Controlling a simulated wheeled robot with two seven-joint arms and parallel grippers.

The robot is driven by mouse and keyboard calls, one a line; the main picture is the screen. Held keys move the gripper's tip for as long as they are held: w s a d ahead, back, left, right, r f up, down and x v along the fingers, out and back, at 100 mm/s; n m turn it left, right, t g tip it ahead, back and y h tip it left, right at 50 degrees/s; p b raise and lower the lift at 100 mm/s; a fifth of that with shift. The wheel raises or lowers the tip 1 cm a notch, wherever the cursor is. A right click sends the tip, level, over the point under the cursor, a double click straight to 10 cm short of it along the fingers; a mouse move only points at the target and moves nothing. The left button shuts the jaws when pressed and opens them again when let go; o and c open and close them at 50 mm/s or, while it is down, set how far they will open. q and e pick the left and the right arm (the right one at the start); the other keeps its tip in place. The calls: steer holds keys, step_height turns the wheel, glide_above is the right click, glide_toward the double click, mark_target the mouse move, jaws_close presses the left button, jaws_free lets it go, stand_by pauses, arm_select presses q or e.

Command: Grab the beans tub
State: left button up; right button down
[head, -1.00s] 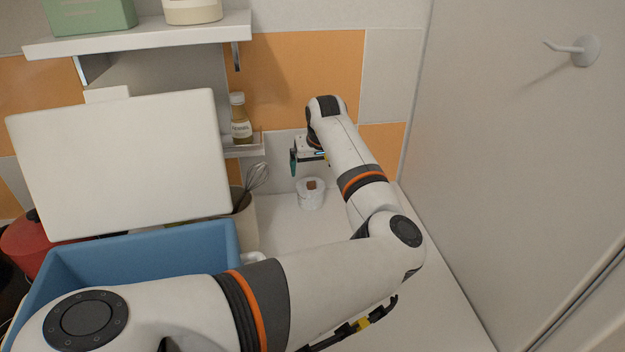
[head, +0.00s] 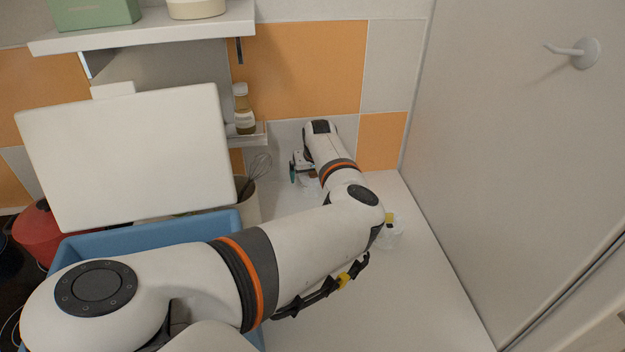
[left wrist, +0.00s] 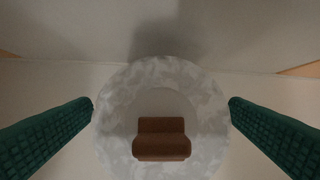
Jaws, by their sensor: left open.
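The tub, a round mottled white-grey thing with a brown block-shaped mark on top, fills the middle of the left wrist view (left wrist: 190,88). My left gripper (left wrist: 161,104) is open, with one dark green finger on each side of the tub. I cannot tell whether the fingers touch it. In the head view my left gripper (head: 302,172) is low at the back of the white counter. There the tub is mostly hidden behind the gripper and arm. My right gripper is not in view.
A whisk in a holder (head: 247,200) stands left of the gripper. A small bottle (head: 243,112) sits on a low ledge above. A blue bin (head: 85,247) and white panel (head: 125,155) are at left. A pale item (head: 392,229) with a yellow top is right of my arm.

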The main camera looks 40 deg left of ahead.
arm_select(q)
steer(key=shift+w+a+f, duration=0.1)
steer(key=shift+f, duration=0.25)
steer(key=shift+r, duration=0.1)
steer(key=c, duration=1.2)
